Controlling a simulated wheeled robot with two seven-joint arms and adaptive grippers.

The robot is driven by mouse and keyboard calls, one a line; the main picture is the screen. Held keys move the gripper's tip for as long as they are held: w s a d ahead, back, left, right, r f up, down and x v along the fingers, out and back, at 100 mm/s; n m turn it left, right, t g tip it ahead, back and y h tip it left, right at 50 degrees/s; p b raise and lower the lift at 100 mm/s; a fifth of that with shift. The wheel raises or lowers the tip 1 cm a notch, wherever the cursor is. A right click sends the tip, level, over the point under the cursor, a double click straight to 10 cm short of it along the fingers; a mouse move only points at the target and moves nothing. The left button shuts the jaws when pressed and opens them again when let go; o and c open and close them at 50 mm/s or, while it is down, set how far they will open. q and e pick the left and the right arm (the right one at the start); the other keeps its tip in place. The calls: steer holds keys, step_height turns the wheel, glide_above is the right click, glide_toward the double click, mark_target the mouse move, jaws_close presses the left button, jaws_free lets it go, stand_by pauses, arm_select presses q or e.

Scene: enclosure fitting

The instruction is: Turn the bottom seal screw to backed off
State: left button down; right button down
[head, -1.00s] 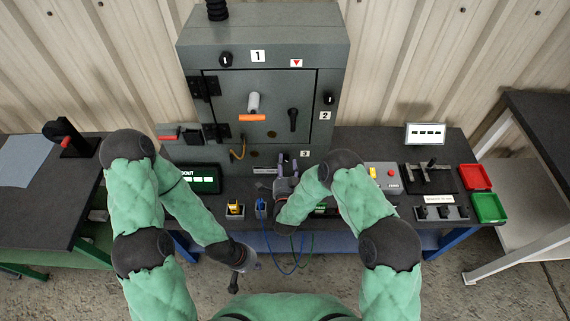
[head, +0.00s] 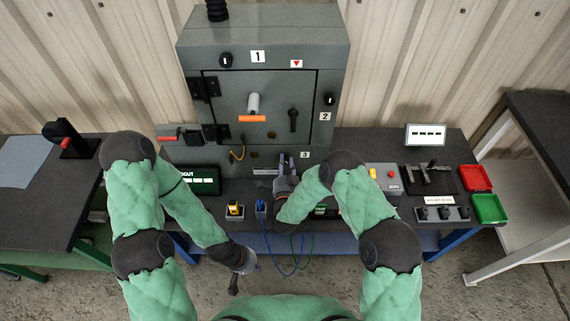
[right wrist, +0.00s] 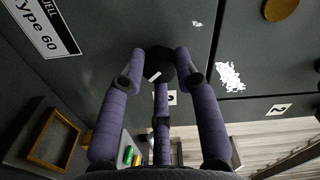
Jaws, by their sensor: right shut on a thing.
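The bottom seal screw (right wrist: 155,62) is a black round knob with a white mark, low on the front of the grey cabinet (head: 330,60), near the label 3 (head: 305,155). In the right wrist view the purple-grey fingers of my right gripper (right wrist: 158,70) close around it, touching its sides. My left gripper (head: 247,267) hangs low in front of the bench, away from the cabinet. Its finger opening is not clear.
Knobs by label 1 (head: 226,60) and label 2 (head: 329,98) sit higher on the cabinet. Blue and green cables (head: 285,270) hang off the bench front. Red (head: 475,177) and green trays stand at right.

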steer(key=n+b, duration=0.1)
steer(key=n, duration=0.2)
steer(key=shift+f, duration=0.1)
steer(key=n+b, duration=0.2)
steer(key=n, duration=0.2)
steer(key=shift+n, duration=0.4)
steer(key=n, duration=0.3)
steer(key=shift+n+b, duration=0.3)
steer(key=shift+b, duration=0.1)
steer(key=n, duration=0.3)
steer(key=shift+n+b, duration=0.4)
steer(key=n, duration=0.5)
steer(key=shift+b, duration=0.35)
steer(key=n, duration=0.6)
